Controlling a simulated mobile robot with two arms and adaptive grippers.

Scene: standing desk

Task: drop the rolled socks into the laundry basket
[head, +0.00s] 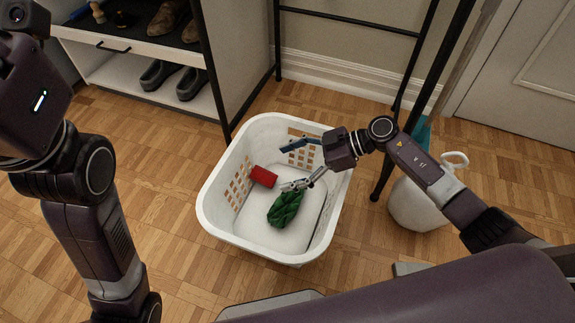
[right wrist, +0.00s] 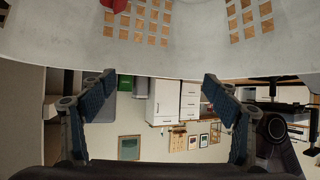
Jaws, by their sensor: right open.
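The white laundry basket (head: 225,225) stands on the wooden floor. A green knitted bundle (head: 286,209), which looks like the rolled socks, lies on the basket's bottom. My right gripper (head: 288,165) is open and empty over the basket, reaching in from the right. One of its fingers appears just above the bundle in the picture; I cannot tell if they touch. In the right wrist view the spread fingers (right wrist: 157,87) have nothing between them, and the basket wall (right wrist: 190,52) fills the top. My left arm is at the left; its fingers are out of view.
A red block-like item (head: 263,176) lies in the basket by its left wall. A white rounded container (head: 420,205) stands right of the basket. A black rack (head: 385,160) rises behind it. A shoe shelf (head: 150,50) is at the back left. Floor left of the basket is clear.

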